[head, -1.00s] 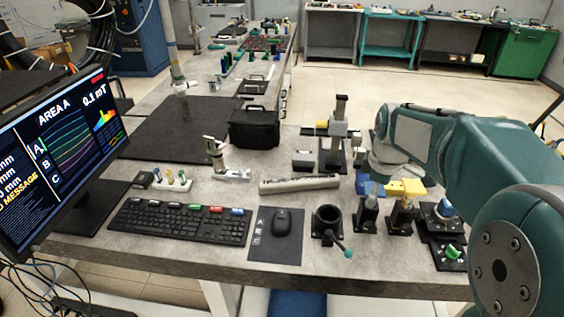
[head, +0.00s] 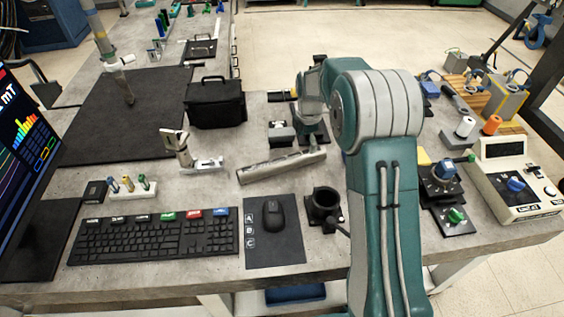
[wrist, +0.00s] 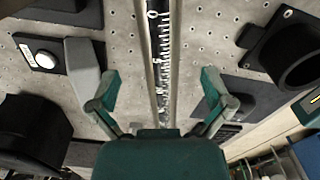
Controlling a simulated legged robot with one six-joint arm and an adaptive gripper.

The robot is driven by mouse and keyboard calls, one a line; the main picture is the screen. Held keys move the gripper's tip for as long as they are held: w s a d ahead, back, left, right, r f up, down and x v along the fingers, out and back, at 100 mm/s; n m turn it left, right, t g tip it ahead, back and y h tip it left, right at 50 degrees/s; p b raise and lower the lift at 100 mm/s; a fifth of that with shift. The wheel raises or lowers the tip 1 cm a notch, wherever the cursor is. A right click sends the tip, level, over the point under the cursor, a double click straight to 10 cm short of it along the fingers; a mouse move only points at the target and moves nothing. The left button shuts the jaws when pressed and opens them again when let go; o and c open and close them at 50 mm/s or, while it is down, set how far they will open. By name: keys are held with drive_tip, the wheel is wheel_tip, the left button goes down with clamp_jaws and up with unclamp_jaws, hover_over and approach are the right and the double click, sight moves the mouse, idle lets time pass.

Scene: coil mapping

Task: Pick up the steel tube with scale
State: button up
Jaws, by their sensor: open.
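The steel tube with scale (head: 281,167) lies on the grey worktop, behind the keyboard and mouse, slightly tilted in the head view. In the wrist view the tube (wrist: 160,62) runs upright down the middle, its dark scale strip with white marks facing me. My gripper (wrist: 158,92) is open, one green finger on each side of the tube, with clear gaps between. The tube's near end is hidden behind the gripper's green body.
A black round holder (head: 325,206) and mouse (head: 273,215) stand in front of the tube. A small grey-topped block (head: 281,133) is behind it. A grey clamp piece (head: 181,150) stands left, with a black case (head: 215,102) behind. The keyboard (head: 155,236) lies front left.

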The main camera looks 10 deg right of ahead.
sight(303, 153)
drive_tip(key=f, duration=0.3)
drive_tip(key=a+f, duration=0.1)
drive_tip(key=f, duration=0.2)
drive_tip(key=shift+s+a+f, duration=0.1)
drive_tip(key=shift+f, duration=0.05)
drive_tip(key=shift+d+f, duration=0.3)
drive_tip(key=c, duration=0.6)
drive_tip(key=shift+a, duration=0.15)
drive_tip(key=c, duration=0.7)
